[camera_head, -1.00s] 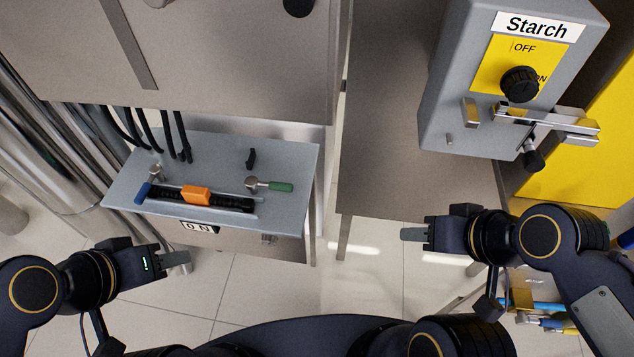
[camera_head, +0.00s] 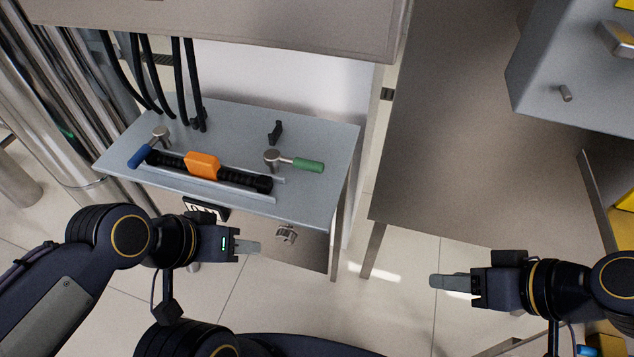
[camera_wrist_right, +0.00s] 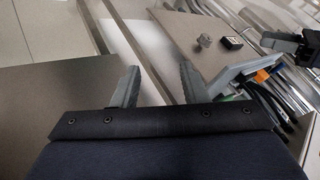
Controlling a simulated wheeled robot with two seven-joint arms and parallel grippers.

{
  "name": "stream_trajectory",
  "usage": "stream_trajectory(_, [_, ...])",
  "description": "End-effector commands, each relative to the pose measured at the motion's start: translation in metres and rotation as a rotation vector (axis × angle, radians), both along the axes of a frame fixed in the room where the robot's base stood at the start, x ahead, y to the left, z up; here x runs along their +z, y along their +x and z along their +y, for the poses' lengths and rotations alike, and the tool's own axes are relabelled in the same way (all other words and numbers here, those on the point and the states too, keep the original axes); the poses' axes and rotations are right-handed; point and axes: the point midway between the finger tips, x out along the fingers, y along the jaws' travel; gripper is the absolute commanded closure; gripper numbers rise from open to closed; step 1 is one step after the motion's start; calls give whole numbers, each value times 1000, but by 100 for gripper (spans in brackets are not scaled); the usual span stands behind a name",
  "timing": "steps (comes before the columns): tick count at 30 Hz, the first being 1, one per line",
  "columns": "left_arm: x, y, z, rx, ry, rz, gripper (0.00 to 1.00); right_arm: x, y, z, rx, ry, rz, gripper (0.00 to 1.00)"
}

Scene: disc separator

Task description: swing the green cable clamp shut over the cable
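The green cable clamp (camera_head: 308,165) is a short green handle on a round metal pivot, at the right end of the grey panel shelf in the head view. It points right, away from the black cable (camera_head: 235,178), which lies in a metal channel under an orange block (camera_head: 203,165). A blue-handled clamp (camera_head: 139,157) is at the channel's left end. My left gripper (camera_head: 258,248) is in front of and below the shelf, touching nothing; its opening cannot be told. My right gripper (camera_head: 436,281) is well right of the shelf. In the right wrist view its fingers (camera_wrist_right: 158,85) are apart and empty.
A small black upright piece (camera_head: 275,131) stands on the shelf (camera_head: 330,141) behind the green clamp. Several black cables (camera_head: 180,85) hang at the shelf's back left. A brown table (camera_head: 440,130) and a grey box (camera_head: 575,75) stand to the right. Open floor lies in front.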

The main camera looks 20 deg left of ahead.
Motion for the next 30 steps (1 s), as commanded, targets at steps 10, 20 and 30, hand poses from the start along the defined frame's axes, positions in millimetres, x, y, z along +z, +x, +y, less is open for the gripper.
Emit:
stream_trajectory(10, [-28, 0, 0, 0, 0, -1, 60, 10, 57, 109, 547, 397, -263, 60])
stream_trajectory(20, [-27, 0, 0, 0, 0, 0, 60, 27, 129, 180, 627, 689, -686, 60])
stream_trajectory(30, [-27, 0, 0, 0, 0, 0, 60, 27, 137, 217, 622, 706, -739, 60])
